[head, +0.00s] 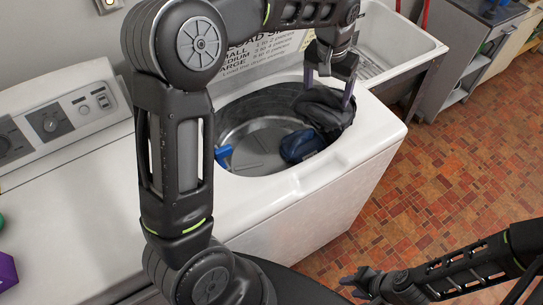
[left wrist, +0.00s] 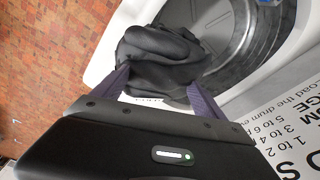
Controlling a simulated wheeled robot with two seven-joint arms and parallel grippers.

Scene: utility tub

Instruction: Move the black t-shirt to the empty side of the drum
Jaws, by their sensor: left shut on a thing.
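The black t-shirt (head: 326,108) is bunched up at the right rim of the open washer drum (head: 250,125). My left gripper (head: 330,88) is shut on it from above, one finger on each side. In the left wrist view the t-shirt (left wrist: 160,50) is a folded dark lump between the fingers (left wrist: 160,92), with the drum (left wrist: 232,35) beside it. Part of the drum's left side is hidden behind my left arm. My right gripper (head: 360,284) is low at the right, away from the washer, with its fingers apart and empty.
A dark blue garment (head: 302,145) lies in the drum's right part, and a bright blue item (head: 223,156) is at its left. The drum floor between them is bare. A white sink (head: 395,45) stands behind.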

